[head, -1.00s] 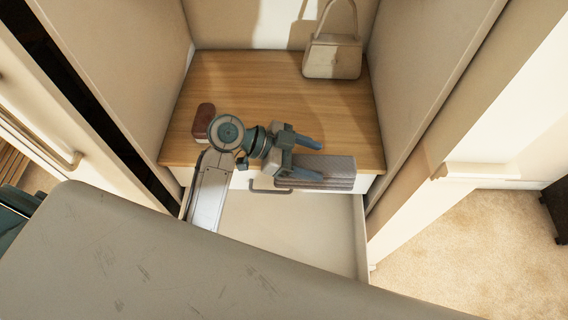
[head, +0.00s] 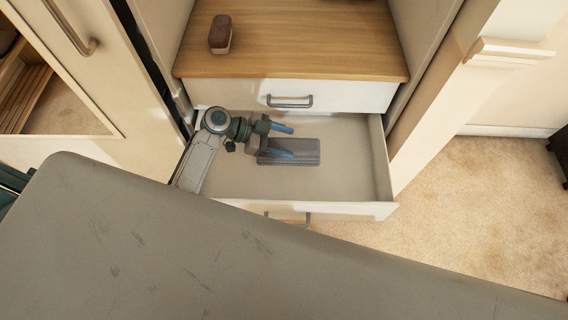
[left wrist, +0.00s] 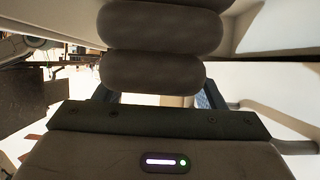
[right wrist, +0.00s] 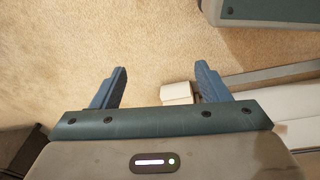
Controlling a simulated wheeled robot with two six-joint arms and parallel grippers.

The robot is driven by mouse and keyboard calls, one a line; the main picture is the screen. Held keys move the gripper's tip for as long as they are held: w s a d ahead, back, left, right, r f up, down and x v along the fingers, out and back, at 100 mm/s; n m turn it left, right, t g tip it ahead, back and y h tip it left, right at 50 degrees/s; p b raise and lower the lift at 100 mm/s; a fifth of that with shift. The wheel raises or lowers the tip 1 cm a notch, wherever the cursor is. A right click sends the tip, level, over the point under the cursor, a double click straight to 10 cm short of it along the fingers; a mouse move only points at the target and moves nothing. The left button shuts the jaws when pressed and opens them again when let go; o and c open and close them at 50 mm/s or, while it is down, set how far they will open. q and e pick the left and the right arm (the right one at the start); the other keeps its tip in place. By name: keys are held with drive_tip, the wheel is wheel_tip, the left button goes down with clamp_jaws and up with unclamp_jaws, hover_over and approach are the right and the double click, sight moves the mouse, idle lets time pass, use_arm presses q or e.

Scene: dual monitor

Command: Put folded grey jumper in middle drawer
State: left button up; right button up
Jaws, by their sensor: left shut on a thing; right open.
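The folded grey jumper (head: 305,147) is in my left gripper (head: 291,142), over the interior of the pulled-out drawer (head: 355,160). Whether the jumper touches the drawer bottom, I cannot tell. In the left wrist view the jumper's thick, rounded folds (left wrist: 155,73) fill the space between the fingers. The open drawer is below a closed drawer (head: 350,97) with a grey handle; its own front (head: 350,211) also has a handle. My right gripper (right wrist: 160,85) is open and empty above carpet, and is seen only in the right wrist view.
A reddish-brown object (head: 220,35) lies on the wooden top (head: 310,40) above the drawers. Side panels flank the unit. A large grey surface (head: 200,250) fills the foreground and partly covers the drawer front. Carpet (head: 490,200) is clear on the right.

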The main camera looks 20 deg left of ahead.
use_arm(q)
wheel_tip(320, 180, down, 9)
drive_tip(key=shift+r, duration=0.15)
use_arm(e)
drive_tip(key=shift+s+d+f, duration=0.1)
drive_tip(key=shift+f, duration=0.3)
use_arm(q)
drive_tip(key=o, duration=1.2)
drive_tip(key=shift+o, duration=0.4)
drive_tip(key=shift+a, duration=0.25)
drive_tip(key=b+v, duration=0.1)
drive_tip(key=v, duration=1)
drive_tip(key=shift+a+r+b, duration=0.2)
drive_tip(key=shift+r+b, duration=0.05)
drive_tip(key=shift+b, duration=0.15)
use_arm(e)
wheel_tip(320, 180, up, 6)
drive_tip(key=w, duration=0.2)
drive_tip(key=shift+w+a, duration=0.25)
drive_tip(key=shift+w, duration=0.05)
